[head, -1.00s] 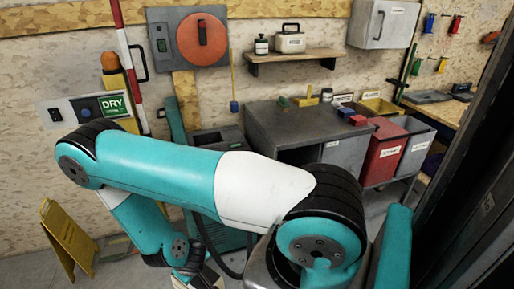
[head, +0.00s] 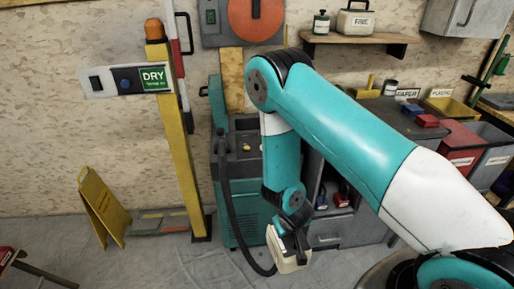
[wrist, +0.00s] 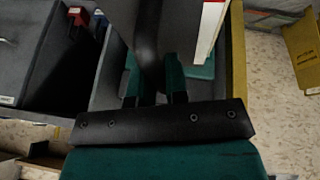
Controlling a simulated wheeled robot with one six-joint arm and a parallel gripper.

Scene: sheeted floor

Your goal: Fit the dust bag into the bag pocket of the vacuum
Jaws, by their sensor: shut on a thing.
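The vacuum appears to be the teal cabinet machine (head: 241,200) with a black hose (head: 228,205), standing on the floor against the wall in the head view. My gripper (head: 291,241) points down in front of its right side, shut on a cream boxy thing (head: 291,262), which looks like the dust bag. The bag hangs above the floor, clear of the machine. The bag pocket cannot be made out.
A yellow floor sign (head: 103,208) is further left. A grey cabinet (head: 345,228) and a red bin (head: 460,145) stand to the right. Floor between floor sign and machine is mostly free.

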